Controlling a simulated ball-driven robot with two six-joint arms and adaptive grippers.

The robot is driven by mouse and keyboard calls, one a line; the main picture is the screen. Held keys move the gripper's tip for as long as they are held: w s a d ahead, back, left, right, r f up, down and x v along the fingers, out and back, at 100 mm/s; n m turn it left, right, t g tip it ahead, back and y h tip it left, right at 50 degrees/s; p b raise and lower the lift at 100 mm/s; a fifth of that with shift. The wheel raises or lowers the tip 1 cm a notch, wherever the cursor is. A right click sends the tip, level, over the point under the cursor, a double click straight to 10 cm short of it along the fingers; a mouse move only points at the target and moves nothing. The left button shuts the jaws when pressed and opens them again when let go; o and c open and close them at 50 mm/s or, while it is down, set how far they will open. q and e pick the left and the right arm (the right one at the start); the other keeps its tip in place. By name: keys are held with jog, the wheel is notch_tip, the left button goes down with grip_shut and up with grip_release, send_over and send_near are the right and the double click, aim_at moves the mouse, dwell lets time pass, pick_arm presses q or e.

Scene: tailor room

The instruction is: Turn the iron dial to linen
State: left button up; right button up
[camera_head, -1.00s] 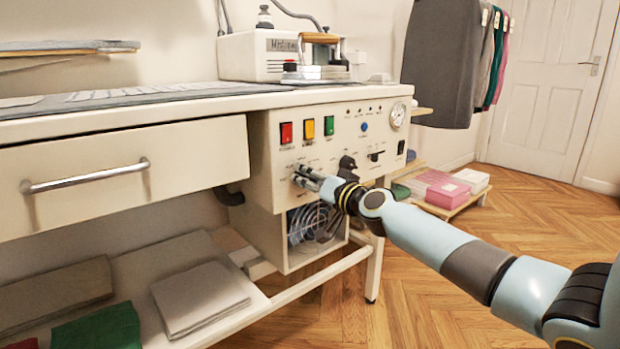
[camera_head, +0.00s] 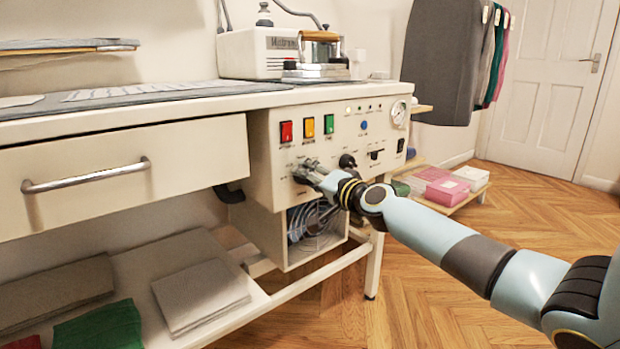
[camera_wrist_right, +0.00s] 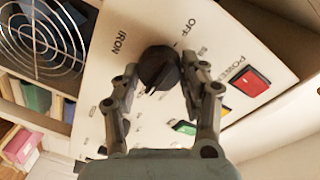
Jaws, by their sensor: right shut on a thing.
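The iron dial (camera_wrist_right: 158,66) is a round black knob on the cream control panel (camera_head: 270,165). In the right wrist view it sits beside the printed words IRON and OFF. My right gripper (camera_head: 308,172) is at the panel's lower left, below the red, yellow and green switches. In the wrist view its two fingers (camera_wrist_right: 160,72) flank the dial, shut on it. They hide most of the dial in the head view. The markings around the dial are partly covered, and linen cannot be read. My left gripper is not in view.
A second black knob (camera_head: 347,161) sits close right of the gripper. A fan grille (camera_head: 312,222) is below. The iron (camera_head: 320,50) stands on the table above. A drawer front (camera_head: 120,165) is to the left.

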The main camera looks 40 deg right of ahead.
jog(key=o, duration=1.2)
